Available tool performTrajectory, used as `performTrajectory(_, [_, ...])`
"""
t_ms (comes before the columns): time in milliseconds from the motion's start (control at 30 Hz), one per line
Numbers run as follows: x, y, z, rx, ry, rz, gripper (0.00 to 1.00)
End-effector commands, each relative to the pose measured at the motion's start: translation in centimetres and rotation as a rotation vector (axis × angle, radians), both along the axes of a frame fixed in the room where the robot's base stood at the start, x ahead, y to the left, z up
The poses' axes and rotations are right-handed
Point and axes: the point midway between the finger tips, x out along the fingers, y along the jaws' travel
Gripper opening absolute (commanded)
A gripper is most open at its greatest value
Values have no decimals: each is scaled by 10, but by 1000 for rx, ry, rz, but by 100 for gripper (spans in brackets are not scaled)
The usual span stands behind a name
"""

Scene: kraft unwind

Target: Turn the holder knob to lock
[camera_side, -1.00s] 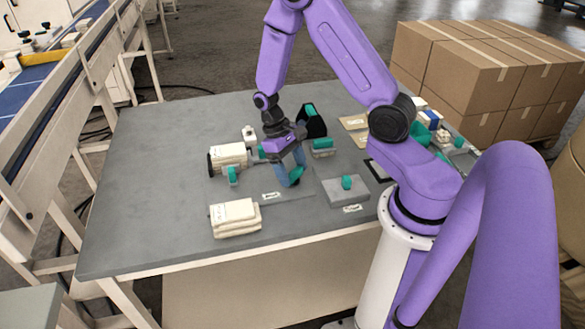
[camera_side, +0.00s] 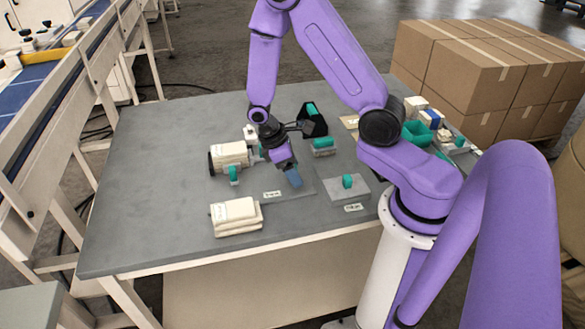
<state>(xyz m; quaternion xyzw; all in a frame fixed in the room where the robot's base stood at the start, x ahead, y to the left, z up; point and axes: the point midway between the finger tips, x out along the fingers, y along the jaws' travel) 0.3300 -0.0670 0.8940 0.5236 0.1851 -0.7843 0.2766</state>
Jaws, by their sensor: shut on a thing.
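My gripper (camera_side: 293,179) is near the middle of the grey table, right of the cream roll (camera_side: 230,155). How far the knob is turned cannot be told. A teal upright piece (camera_side: 233,174) stands at the front of the cream roll. Another teal knob (camera_side: 347,181) stands on a grey block (camera_side: 340,193) to the right of my gripper, apart from it.
Stacked cream packs (camera_side: 236,217) lie at the front left of the table (camera_side: 150,190). A black holder with a teal piece (camera_side: 313,119) stands behind my gripper. Small labels (camera_side: 272,194) lie in front. Teal bins (camera_side: 417,132) sit at the back right. The left table area is clear.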

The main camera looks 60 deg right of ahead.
Motion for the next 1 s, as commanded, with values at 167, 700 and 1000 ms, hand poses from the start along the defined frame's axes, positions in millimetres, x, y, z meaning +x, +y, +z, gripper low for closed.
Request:
performTrajectory(167, [1, 0, 1, 0, -3, 42, 42])
performTrajectory(700, [1, 0, 1, -1, -3, 56, 89])
performTrajectory(1000, [0, 0, 0, 0, -2, 55, 98])
